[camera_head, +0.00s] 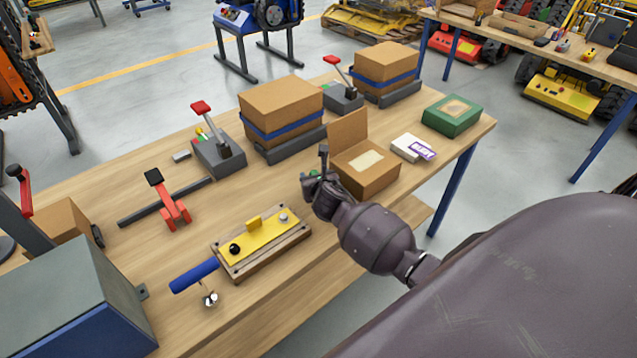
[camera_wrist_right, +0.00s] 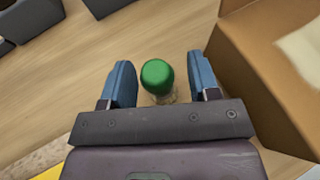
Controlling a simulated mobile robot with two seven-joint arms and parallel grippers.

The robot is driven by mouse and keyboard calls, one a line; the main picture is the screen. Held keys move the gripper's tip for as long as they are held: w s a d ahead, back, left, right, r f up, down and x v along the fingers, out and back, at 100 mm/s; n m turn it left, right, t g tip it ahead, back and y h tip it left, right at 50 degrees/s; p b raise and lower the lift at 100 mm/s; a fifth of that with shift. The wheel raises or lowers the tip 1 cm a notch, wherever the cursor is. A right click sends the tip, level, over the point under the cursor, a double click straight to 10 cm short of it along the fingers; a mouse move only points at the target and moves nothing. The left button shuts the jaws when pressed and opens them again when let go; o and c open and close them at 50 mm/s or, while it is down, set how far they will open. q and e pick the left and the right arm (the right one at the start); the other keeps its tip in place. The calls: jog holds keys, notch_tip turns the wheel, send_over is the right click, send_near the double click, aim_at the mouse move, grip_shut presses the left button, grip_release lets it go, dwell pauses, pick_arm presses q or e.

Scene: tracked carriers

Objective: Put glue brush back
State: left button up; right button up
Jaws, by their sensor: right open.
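A green rounded cap or knob (camera_wrist_right: 157,75) shows in the right wrist view, with a clear, glassy part under it. It could be the top of the glue brush in its jar, but I cannot tell for sure. My right gripper (camera_head: 316,180) is open at the table, just left of an open cardboard box. In the right wrist view its two blue fingers (camera_wrist_right: 161,80) stand on either side of the green cap, with a gap on each side. In the head view the gripper mostly hides this item, leaving only a bit of green. My left gripper is not in view.
The open cardboard box (camera_head: 365,170) stands close beside my right gripper. A yellow plate on a wooden block (camera_head: 262,241) lies in front left. Behind are a strapped carton (camera_head: 281,103) and a red-handled lever device (camera_head: 217,150). Bare tabletop lies left of the gripper.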

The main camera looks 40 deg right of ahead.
jog(key=p+v, duration=0.2)
jog(key=v, duration=1)
jog(key=s+a+f+m+y, duration=0.2)
jog(key=s+m, duration=0.7)
jog(key=m, duration=0.6)
jog(key=s+a+f+m+g+y, duration=0.1)
jog(key=s+a+f+m, duration=0.3)
jog(key=s+m, duration=0.6)
jog(key=f+m+y, duration=0.1)
jog(key=m, duration=0.5)
jog(key=shift+a+f+y, duration=0.2)
jog(key=shift+a+y, duration=0.1)
